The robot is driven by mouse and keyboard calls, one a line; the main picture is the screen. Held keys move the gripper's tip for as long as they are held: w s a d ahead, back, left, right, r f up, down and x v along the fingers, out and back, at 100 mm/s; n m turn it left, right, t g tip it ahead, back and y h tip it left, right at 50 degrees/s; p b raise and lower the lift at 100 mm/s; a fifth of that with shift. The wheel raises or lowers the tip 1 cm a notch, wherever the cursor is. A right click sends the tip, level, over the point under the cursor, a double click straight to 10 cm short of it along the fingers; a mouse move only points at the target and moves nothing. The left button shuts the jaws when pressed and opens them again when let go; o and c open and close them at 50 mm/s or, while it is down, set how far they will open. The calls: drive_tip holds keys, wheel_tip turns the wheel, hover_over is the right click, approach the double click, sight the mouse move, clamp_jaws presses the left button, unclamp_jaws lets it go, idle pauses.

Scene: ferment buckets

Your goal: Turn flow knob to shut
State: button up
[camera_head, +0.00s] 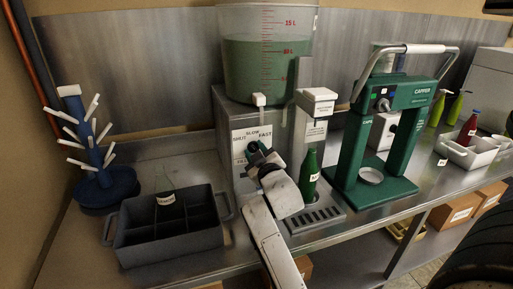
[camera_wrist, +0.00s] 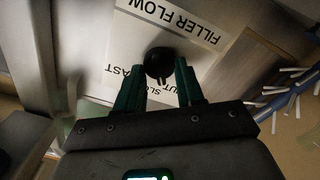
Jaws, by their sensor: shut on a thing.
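The black flow knob (camera_wrist: 158,63) sits on a white panel marked "FILLER FLOW" (camera_wrist: 168,16), upside down in the wrist view. Words for shut, slow and fast show partly there, behind my fingers. My gripper (camera_wrist: 160,82) has its two green fingers on either side of the knob, shut on it. In the head view my gripper (camera_head: 257,152) is at the filler's front label plate (camera_head: 240,140) and hides most of the knob. Which mark the knob points at is unclear.
A bucket of green liquid (camera_head: 268,55) stands on the filler. A dark crate (camera_head: 165,243) and blue bottle tree (camera_head: 100,150) are left. A green capper (camera_head: 402,150) stands right.

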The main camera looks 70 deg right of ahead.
drive_tip(key=shift+n+p, duration=0.6)
drive_tip(key=shift+n, duration=0.5)
drive_tip(key=o, duration=1)
drive_tip(key=b+v, duration=0.2)
drive_tip(key=v, duration=0.9)
drive_tip(key=shift+w, duration=0.1)
